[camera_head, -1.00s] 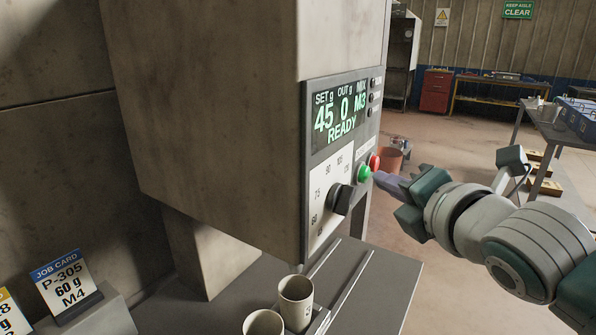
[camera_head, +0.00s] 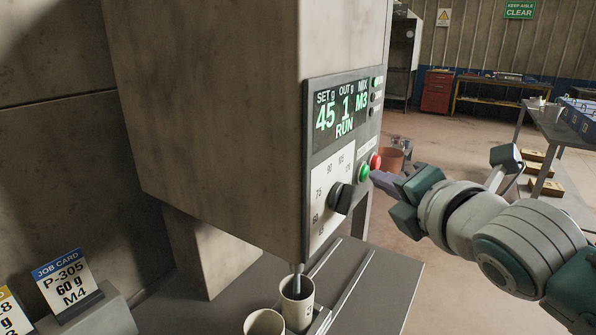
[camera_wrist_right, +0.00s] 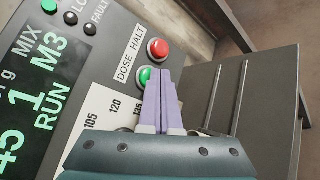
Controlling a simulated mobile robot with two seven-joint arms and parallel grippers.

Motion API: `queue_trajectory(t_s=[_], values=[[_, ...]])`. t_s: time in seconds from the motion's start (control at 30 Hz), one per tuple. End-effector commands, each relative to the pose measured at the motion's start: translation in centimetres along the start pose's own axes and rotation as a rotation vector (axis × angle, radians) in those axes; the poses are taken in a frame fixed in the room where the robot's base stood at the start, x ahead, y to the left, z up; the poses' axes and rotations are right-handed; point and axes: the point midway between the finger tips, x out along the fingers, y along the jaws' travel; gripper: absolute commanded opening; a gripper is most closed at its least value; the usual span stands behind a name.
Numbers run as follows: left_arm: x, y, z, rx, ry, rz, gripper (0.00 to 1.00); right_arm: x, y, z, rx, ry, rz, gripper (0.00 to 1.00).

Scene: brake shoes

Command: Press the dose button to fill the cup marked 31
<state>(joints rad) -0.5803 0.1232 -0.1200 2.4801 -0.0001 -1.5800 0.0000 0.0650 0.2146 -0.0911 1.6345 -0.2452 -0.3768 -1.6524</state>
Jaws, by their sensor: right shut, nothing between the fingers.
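The green dose button (camera_head: 363,173) sits on the machine's front panel, beside the red halt button (camera_head: 375,162). The display (camera_head: 340,115) reads set 45 g, out 1 g, mix M3, RUN. My right gripper (camera_head: 374,176) is shut and empty, its fingertips at the green button, which also shows in the right wrist view (camera_wrist_right: 146,74). I cannot tell whether the tips still touch it. A cup (camera_head: 297,303) stands under the spout with a grey stream or nozzle tip above it. A second cup (camera_head: 263,322) stands nearer. No number is readable on either cup. My left gripper is not in view.
A black dial (camera_head: 342,197) with a printed scale is left of the buttons. Job cards (camera_head: 66,282) stand at the lower left. Rails run along the grey shelf (camera_head: 385,287) below. A work table (camera_head: 560,128) stands at the right.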

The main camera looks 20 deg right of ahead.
Motion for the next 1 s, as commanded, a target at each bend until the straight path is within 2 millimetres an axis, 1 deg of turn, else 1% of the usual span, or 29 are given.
queue_trajectory(t_s=[0.43,0.73,1.0], values=[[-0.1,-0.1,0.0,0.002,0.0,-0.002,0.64,0.0,0.1,0.0,0.0,0.0,0.001,0.0],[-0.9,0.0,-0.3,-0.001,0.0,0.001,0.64,-1.0,-0.5,0.7,-0.001,0.001,-0.001,0.0],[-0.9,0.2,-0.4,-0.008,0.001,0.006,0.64,-1.1,-0.8,0.8,0.001,0.0,0.001,0.0]])
